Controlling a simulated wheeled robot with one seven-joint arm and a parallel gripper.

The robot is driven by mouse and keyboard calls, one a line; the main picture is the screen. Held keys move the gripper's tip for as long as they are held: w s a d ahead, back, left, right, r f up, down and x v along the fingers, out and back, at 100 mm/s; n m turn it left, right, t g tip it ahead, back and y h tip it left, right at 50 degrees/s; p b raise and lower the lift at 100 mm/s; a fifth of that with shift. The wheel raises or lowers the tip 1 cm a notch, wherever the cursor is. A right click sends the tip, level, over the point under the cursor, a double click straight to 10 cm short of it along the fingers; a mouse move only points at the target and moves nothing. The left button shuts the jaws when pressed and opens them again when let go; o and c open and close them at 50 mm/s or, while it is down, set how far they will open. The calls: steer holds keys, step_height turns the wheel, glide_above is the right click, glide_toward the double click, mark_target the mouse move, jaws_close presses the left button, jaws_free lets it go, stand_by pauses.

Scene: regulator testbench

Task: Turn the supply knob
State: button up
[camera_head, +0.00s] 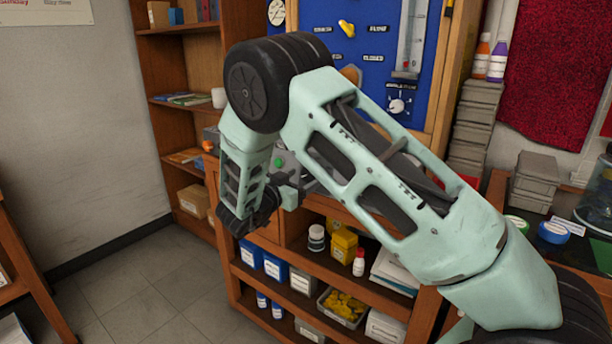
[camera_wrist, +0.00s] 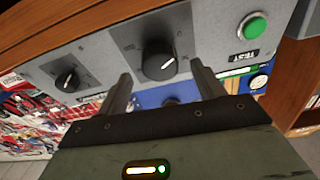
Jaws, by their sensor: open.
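In the wrist view a grey control panel (camera_wrist: 205,35) carries a large black knob (camera_wrist: 160,60) with a white pointer mark and a smaller black knob (camera_wrist: 68,80) to its left. I cannot read which knob is labelled supply. My gripper (camera_wrist: 161,70) is open, with its two fingers on either side of the large knob in the picture; I see no clear contact. A green button (camera_wrist: 254,26) with a TEST label is right of the large knob. In the head view my forearm hides most of the panel; the green button (camera_head: 279,162) shows beside my gripper (camera_head: 290,188).
A blue board (camera_head: 320,25) with a yellow handle (camera_head: 347,29) and a round dial knob (camera_head: 397,105) stands behind my arm. Shelves below the bench hold boxes and bottles. Grey boxes (camera_head: 478,115) are stacked at right. The floor (camera_head: 140,290) at left is clear.

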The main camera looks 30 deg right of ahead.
mark_target(311, 174)
steer(key=shift+x, duration=1.45)
steer(key=shift+c, duration=0.3)
steer(key=c, duration=0.9)
